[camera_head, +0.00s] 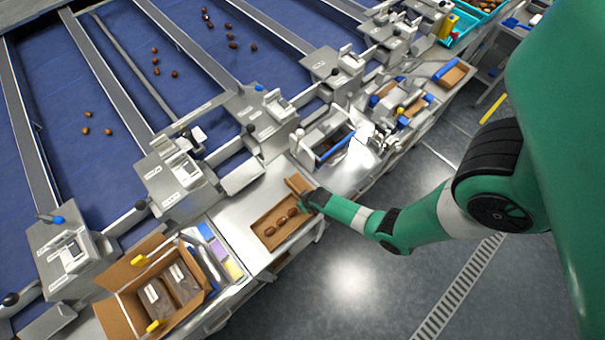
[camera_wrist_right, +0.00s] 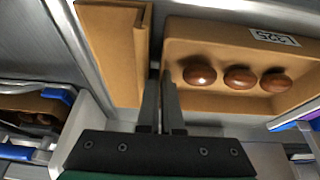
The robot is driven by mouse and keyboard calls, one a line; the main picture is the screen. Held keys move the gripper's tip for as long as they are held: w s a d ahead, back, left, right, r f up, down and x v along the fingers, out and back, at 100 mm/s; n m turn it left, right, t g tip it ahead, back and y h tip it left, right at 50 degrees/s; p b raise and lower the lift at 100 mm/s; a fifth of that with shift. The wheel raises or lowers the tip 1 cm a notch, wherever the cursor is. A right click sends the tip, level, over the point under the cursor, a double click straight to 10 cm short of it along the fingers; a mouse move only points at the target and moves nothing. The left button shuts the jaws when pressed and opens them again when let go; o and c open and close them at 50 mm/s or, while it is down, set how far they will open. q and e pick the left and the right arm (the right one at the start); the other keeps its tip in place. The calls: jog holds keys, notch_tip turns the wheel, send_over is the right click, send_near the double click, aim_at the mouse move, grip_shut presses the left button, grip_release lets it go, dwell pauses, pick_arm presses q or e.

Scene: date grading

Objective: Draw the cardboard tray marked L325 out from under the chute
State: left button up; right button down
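The cardboard tray marked L325 (camera_head: 262,223) lies on the pale metal bench with several brown dates in it. Its white L325 label (camera_wrist_right: 275,38) shows on the far wall in the right wrist view, where its dates lie in a row. My right gripper (camera_wrist_right: 160,80) has its two dark fingers close together, one on each side of the tray's left end wall, seemingly shut on it. In the head view the right gripper (camera_head: 307,203) is at the tray's right end. A grey chute (camera_head: 243,176) stands behind the tray. My left gripper is not in view.
A brown cardboard strip (camera_wrist_right: 112,50) lies close beside the tray's gripped end, also visible in the head view (camera_head: 297,185). An open carton (camera_head: 125,305) with bags stands front left. A metal bin (camera_head: 325,133) stands right of the tray. The floor in front is clear.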

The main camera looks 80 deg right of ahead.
jog(key=c, duration=1)
grip_release()
jog(key=shift+w, duration=0.1)
jog(key=shift+r, duration=0.1)
jog(key=p+v, duration=0.6)
jog(key=v, duration=0.5)
jog(key=shift+r, duration=0.25)
jog(key=shift+a, duration=0.1)
